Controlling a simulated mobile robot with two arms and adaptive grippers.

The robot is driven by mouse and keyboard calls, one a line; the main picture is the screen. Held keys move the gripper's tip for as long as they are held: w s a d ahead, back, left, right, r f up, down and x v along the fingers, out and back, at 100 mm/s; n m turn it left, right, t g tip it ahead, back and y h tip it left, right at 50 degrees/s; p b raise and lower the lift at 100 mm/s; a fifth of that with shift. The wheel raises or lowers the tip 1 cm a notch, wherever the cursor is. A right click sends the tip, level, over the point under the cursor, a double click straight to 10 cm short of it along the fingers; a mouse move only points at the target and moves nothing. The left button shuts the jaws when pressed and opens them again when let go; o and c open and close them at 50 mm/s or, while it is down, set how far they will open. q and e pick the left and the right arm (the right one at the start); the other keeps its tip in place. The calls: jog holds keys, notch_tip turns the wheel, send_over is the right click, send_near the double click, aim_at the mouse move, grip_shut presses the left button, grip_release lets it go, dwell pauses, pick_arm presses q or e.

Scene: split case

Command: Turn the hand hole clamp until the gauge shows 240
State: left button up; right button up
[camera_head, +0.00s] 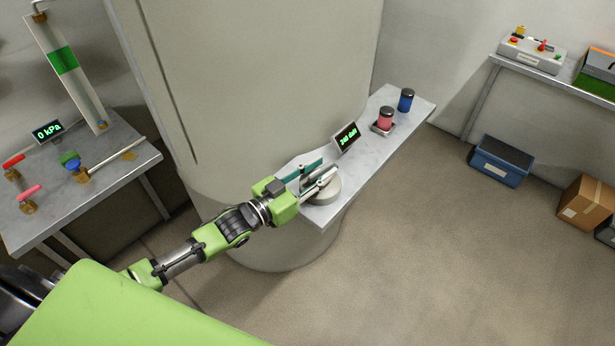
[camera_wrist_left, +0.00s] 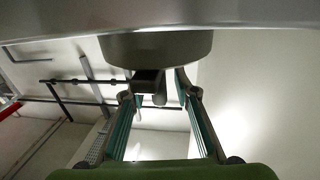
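The hand hole clamp (camera_head: 325,190) is a round grey knob with a bar, at the near end of the narrow shelf against the big tank. Its disc fills the top middle of the left wrist view (camera_wrist_left: 155,48), with a dark block (camera_wrist_left: 147,83) below it. My left gripper (camera_head: 313,178) is at the clamp; its teal fingers are spread. In the left wrist view the fingertips (camera_wrist_left: 158,95) stand on either side of the block, with a gap at the right finger. The gauge (camera_head: 347,137) shows green digits that look like 240 daN. My right gripper is not in view.
A red jar (camera_head: 385,118) on a small pad and a blue jar (camera_head: 406,100) stand farther along the shelf (camera_head: 362,158). A table (camera_head: 110,170) with valves and a 0 kPa display is at left. A blue case (camera_head: 500,162) sits on the open floor at right.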

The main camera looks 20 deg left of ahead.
pick_arm(q)
jog(key=v, duration=1.1)
jog(key=shift+s+a, duration=0.2)
jog(key=shift+s, duration=0.1)
jog(key=shift+d+f, duration=0.1)
jog(key=s+d+f+n+g+y, duration=0.2)
jog(key=s+d+f+g+y, duration=0.25)
jog(key=f, duration=0.35)
jog(key=s+a+f+n+g+y, duration=0.15)
jog(key=s+g, duration=0.25)
jog(key=s, duration=0.4)
jog(key=s+a+g+y, duration=0.15)
jog(key=s+g, duration=0.25)
jog(key=s, duration=0.5)
notch_tip(320, 180, down, 26)
jog(key=s+g, duration=0.1)
jog(key=s, duration=0.1)
jog(key=s+a+f+g, duration=0.1)
jog(key=s+a+f, duration=0.1)
jog(key=s+f, duration=1.4)
jog(key=shift+s+a+f+y, duration=0.15)
jog(key=shift+s+f+y, duration=0.15)
jog(key=shift+s+y, duration=0.2)
